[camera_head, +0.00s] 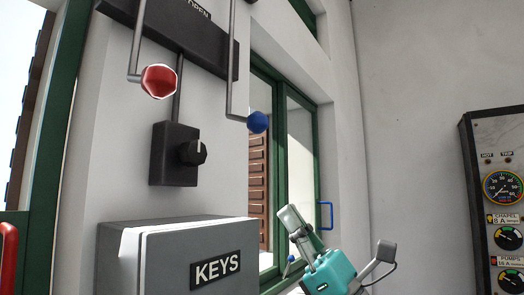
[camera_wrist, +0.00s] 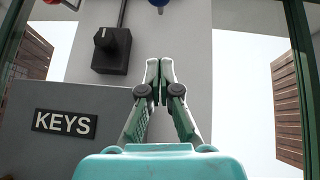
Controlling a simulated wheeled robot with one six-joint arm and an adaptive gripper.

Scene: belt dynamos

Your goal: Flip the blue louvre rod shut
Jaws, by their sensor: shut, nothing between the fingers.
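The blue louvre rod shows in the head view as a thin grey rod hanging down, with a blue knob (camera_head: 257,122) at its bent lower end. Only the bottom of the blue knob shows at the top edge of the wrist view (camera_wrist: 160,3). My gripper (camera_head: 286,212) is below and to the right of the knob in the head view, apart from it. In the wrist view my gripper (camera_wrist: 159,66) points up the wall with its fingertips together and nothing between them. The rod's upper end is cut off by the frame.
A second rod with a red knob (camera_head: 159,81) hangs to the left. A black rotary switch (camera_head: 190,153) is on the wall below it. A grey KEYS box (camera_head: 185,255) juts out lower left. A green-framed window (camera_head: 283,160) lies behind my gripper; a gauge panel (camera_head: 495,200) stands at right.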

